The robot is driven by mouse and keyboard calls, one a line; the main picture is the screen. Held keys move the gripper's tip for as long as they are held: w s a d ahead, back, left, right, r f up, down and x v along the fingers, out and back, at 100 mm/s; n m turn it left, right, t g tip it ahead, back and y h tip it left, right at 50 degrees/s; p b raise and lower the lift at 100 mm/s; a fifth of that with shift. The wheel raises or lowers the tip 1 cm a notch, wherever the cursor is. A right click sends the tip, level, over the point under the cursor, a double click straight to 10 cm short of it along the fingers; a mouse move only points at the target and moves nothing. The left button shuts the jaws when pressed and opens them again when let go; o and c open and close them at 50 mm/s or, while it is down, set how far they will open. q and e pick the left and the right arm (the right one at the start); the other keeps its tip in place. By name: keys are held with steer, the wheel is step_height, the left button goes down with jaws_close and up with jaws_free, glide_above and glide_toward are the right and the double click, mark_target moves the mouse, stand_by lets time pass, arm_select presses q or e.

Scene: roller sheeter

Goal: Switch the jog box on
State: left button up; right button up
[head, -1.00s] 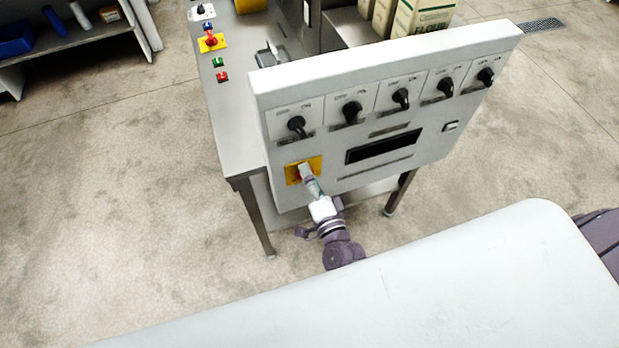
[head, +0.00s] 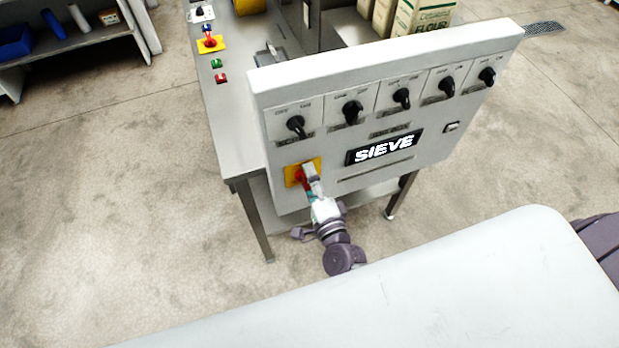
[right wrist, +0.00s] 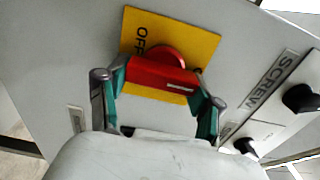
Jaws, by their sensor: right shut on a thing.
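The jog box (head: 432,160) is a grey panel with a row of several black knobs and a display (head: 384,148) that is lit and reads "SIEVE". At its lower left is a yellow plate (head: 292,177) with a red rotary switch. My right gripper (head: 312,172) is at this switch and hides part of it. In the right wrist view the fingers are shut on the red switch handle (right wrist: 162,77), one on each side. The yellow plate (right wrist: 205,45) shows "OFF" at its left; its other marking is hidden. My left gripper is not in view.
The box stands at the end of a grey table (head: 238,150) with buttons and another red switch (head: 208,42) on yellow. Flour boxes (head: 420,20) stand behind. A white surface (head: 430,290) fills the foreground.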

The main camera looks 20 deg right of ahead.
steer(key=o, duration=1.2)
steer(key=shift+c, duration=0.2)
steer(key=shift+s, duration=0.1)
steer(key=s, duration=1.2)
steer(key=shift+d, duration=0.2)
steer(key=shift+w, duration=0.1)
